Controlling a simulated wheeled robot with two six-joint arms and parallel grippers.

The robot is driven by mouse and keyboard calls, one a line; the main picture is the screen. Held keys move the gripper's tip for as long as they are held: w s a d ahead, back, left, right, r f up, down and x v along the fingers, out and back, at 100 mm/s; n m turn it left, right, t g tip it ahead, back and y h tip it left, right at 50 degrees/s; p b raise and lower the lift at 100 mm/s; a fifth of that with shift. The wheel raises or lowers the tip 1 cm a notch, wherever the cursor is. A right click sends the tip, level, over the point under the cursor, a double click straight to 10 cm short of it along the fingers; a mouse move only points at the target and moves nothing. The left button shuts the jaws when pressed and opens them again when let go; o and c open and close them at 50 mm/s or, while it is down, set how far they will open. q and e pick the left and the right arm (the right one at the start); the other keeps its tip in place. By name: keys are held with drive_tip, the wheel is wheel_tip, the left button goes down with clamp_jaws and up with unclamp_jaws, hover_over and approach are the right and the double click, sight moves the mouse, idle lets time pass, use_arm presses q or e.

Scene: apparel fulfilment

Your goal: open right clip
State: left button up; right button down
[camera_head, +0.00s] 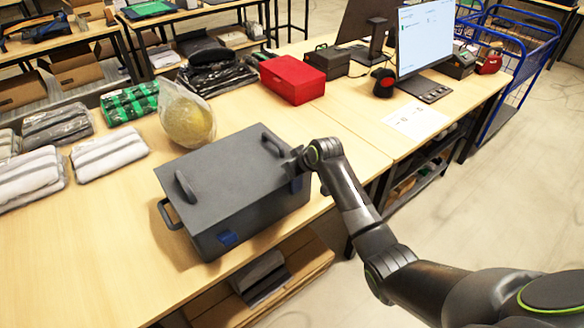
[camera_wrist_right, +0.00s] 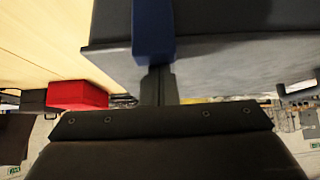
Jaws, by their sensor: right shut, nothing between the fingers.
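A grey lidded box (camera_head: 235,190) stands on the wooden table near its front edge, its lid down. It has two dark handles on top and a side handle at the left. The left clip (camera_head: 228,239) is blue and sits on the front face. The right clip (camera_head: 296,184), also blue, is partly hidden by my arm; it shows large in the right wrist view (camera_wrist_right: 153,32). My right gripper (camera_head: 299,158) is at the box's right end; its fingers (camera_wrist_right: 158,75) are together, with tips at the clip's end. I cannot tell if they touch it. My left gripper is out of view.
A red box (camera_head: 292,79) stands behind, with a monitor (camera_head: 425,37) and keyboard (camera_head: 423,88) to the right. The table's left front is clear.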

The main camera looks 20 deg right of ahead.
drive_tip(key=shift+s+d+t, duration=0.15)
drive_tip(key=shift+s+t, duration=0.15)
drive_tip(key=shift+s, duration=0.05)
drive_tip(key=shift+s+d+f+t+y+b, duration=0.2)
drive_tip(key=shift+s+t+y+b, duration=0.2)
drive_tip(key=shift+s+t+b, duration=0.3)
drive_tip(key=s+d+t+y+b, duration=0.1)
drive_tip(key=s+d+t+b, duration=0.1)
drive_tip(key=s+b, duration=0.4)
drive_tip(key=s+d+t+y+b, duration=0.1)
drive_tip(key=s+d+t+b, duration=0.1)
drive_tip(key=s+t+b, duration=0.3)
drive_tip(key=shift+s+d+r+b, duration=0.25)
drive_tip(key=shift+s+b, duration=0.15)
drive_tip(key=shift+b, duration=0.75)
